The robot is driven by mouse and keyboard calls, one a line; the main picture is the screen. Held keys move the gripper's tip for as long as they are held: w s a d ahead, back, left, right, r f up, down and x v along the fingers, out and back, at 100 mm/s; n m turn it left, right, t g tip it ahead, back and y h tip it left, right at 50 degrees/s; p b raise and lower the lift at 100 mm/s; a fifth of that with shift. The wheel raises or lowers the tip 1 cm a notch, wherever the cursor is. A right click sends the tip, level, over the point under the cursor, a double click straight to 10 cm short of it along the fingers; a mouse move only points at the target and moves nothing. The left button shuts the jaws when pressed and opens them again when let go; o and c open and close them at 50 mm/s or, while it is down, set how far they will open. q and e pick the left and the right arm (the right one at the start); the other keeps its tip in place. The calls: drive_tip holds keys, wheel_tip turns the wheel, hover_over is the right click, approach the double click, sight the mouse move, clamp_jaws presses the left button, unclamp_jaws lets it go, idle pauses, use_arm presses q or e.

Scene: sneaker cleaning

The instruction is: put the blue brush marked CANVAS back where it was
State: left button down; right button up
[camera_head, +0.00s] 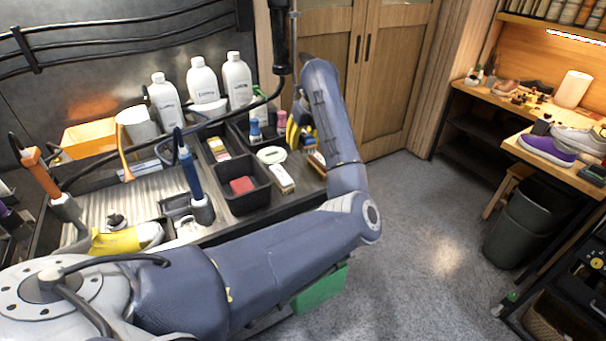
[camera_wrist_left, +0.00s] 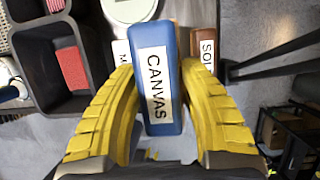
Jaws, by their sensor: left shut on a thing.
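The blue brush marked CANVAS (camera_wrist_left: 155,80) is between the yellow fingers of my left gripper (camera_head: 297,136), which is shut on it. Its white label faces the wrist camera. In the wrist view a brush with a label starting with M (camera_wrist_left: 122,50) is to its left and a brown brush with a label starting SOL (camera_wrist_left: 207,55) to its right, both partly hidden. The held brush looks larger than these two and covers the space between them. I cannot tell whether it touches the surface below. My right gripper is not in view.
A black bin (camera_head: 262,196) with a red sponge (camera_head: 241,185) and a white round item (camera_head: 271,155) stand left of the gripper. White bottles (camera_head: 203,82) stand behind. The bench ends close to the right, with open floor (camera_head: 420,215) beyond.

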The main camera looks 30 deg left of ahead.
sight(312, 145)
use_arm(q)
wheel_tip(312, 145, down, 13)
drive_tip(key=shift+r, duration=0.1)
idle(0.6)
drive_tip(key=shift+f, duration=0.2)
drive_tip(key=c, duration=1.1)
unclamp_jaws()
drive_tip(key=shift+r, duration=0.1)
drive_tip(key=v, duration=1.2)
drive_tip(key=shift+a, duration=0.1)
